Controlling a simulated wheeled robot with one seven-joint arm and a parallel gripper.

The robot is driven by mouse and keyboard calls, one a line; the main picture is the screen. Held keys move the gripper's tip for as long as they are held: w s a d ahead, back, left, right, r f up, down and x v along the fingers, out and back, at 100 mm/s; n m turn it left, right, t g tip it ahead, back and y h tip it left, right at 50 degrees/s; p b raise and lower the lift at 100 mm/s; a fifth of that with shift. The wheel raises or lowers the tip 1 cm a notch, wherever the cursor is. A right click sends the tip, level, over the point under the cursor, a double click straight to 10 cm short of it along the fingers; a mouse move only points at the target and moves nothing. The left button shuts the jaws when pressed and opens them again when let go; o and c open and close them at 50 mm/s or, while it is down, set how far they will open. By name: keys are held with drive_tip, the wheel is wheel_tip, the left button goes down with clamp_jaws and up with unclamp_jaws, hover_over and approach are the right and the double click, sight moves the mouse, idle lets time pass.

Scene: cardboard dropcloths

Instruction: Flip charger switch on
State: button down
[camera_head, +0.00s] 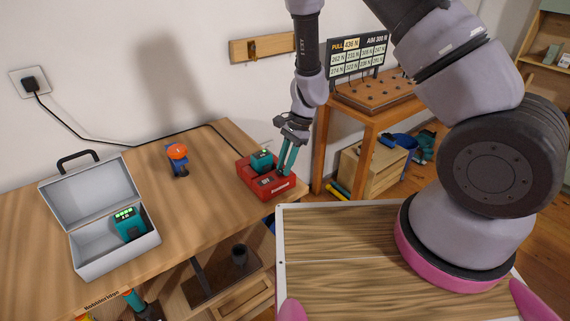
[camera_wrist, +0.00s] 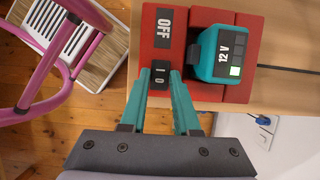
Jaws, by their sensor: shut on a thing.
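The red charger (camera_head: 257,187) sits at the right end of the wooden workbench (camera_head: 215,200). It also shows in the wrist view (camera_wrist: 236,18), with a black plate reading OFF (camera_wrist: 165,27). Its black rocker switch (camera_wrist: 160,75), marked I and O, lies below that plate. A teal 12 V battery (camera_head: 262,161) is seated in the charger, with one lit square facing the wrist camera (camera_wrist: 222,53). My gripper (camera_head: 286,170) points down at the charger. In the wrist view its teal fingers (camera_wrist: 160,80) are shut on the rocker switch, one finger on each side.
An open grey case (camera_head: 85,205) holds another teal battery (camera_head: 129,222) with green lights. An orange-and-blue tool (camera_head: 178,159) stands on the bench. A black cable (camera_head: 120,145) runs from the wall socket (camera_head: 30,83) behind the charger. A pegboard table (camera_head: 372,95) stands behind my gripper.

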drive_tip(key=shift+s+a+t+h, duration=0.25)
drive_tip(key=shift+t+h, duration=0.15)
drive_tip(key=shift+h, duration=0.3)
drive_tip(key=shift+a+t+h, duration=0.1)
drive_tip(key=shift+t+h, duration=0.5)
drive_tip(key=shift+h, duration=0.2)
drive_tip(key=c, duration=0.9)
unclamp_jaws()
drive_tip(key=shift+r, duration=0.1)
drive_tip(key=shift+w+d+r, duration=0.1)
drive_tip(key=shift+d+r, duration=0.05)
drive_tip(key=shift+r, duration=2.55)
drive_tip(key=shift+w+d+r, duration=0.1)
drive_tip(key=shift+d+r, duration=0.05)
drive_tip(key=shift+r, duration=2.5)
